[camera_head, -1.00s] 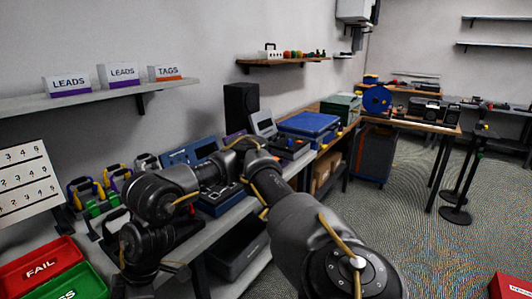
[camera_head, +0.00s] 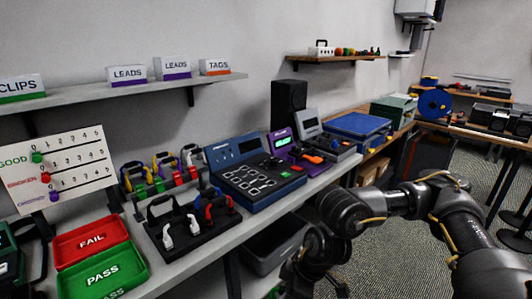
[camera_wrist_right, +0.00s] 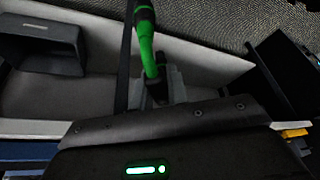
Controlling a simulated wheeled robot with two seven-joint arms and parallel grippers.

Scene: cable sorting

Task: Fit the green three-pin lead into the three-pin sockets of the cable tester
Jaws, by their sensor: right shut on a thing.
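The blue cable tester (camera_head: 238,148) stands on the bench in the head view, with white-outlined sockets on its sloping panel and a dark screen. Nothing is seen plugged into it. My right gripper (camera_wrist_right: 160,84) is shut on a green lead (camera_wrist_right: 148,42), whose green part and black end stand up from the jaws in the right wrist view. Its pins cannot be made out. In the head view my right arm bends down at the bench's front edge, right of the tester; its jaws and the lead cannot be made out there. My left gripper is not in view.
A rack of coloured leads (camera_head: 160,177) and a black stand (camera_head: 193,240) with white, black and red leads sit left of the tester. The red FAIL tray (camera_head: 90,241) and green PASS tray (camera_head: 103,272) are further left. A purple device (camera_head: 283,143) stands close behind right.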

